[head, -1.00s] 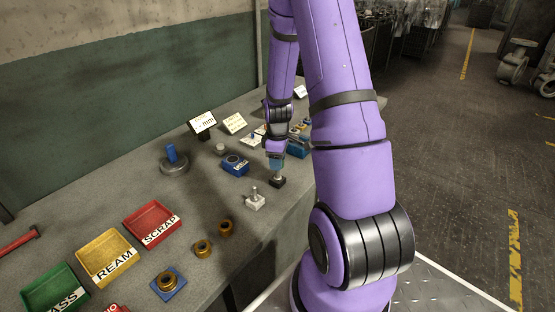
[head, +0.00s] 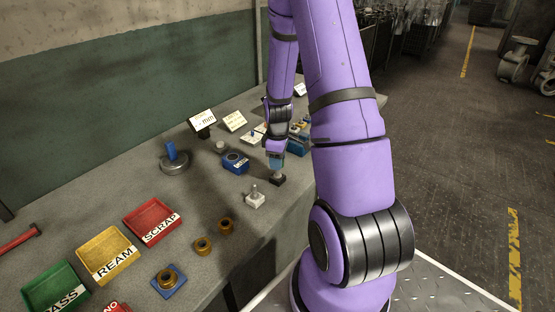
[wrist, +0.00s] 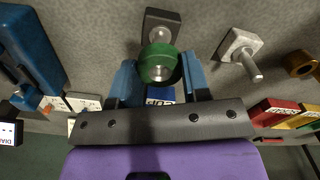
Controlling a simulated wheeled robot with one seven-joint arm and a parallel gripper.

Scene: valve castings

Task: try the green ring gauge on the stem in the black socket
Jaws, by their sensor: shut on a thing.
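My gripper (wrist: 160,82) is shut on the green ring gauge (wrist: 147,72), holding it between its blue fingers. The black socket (wrist: 162,18) stands on the bench just beyond the ring, and its metal stem lines up with the ring. A grey metal round end shows inside the ring's hole, so the ring appears to be at the stem's tip; how far on it sits I cannot tell. In the head view my gripper (head: 276,163) is right above the black socket (head: 278,180), and the ring is too small to make out.
Brass rings (head: 203,247) and red (head: 152,220), yellow (head: 108,255) and green (head: 55,288) trays lie to the left. A blue block (head: 235,163) and small signs (head: 203,120) stand behind.

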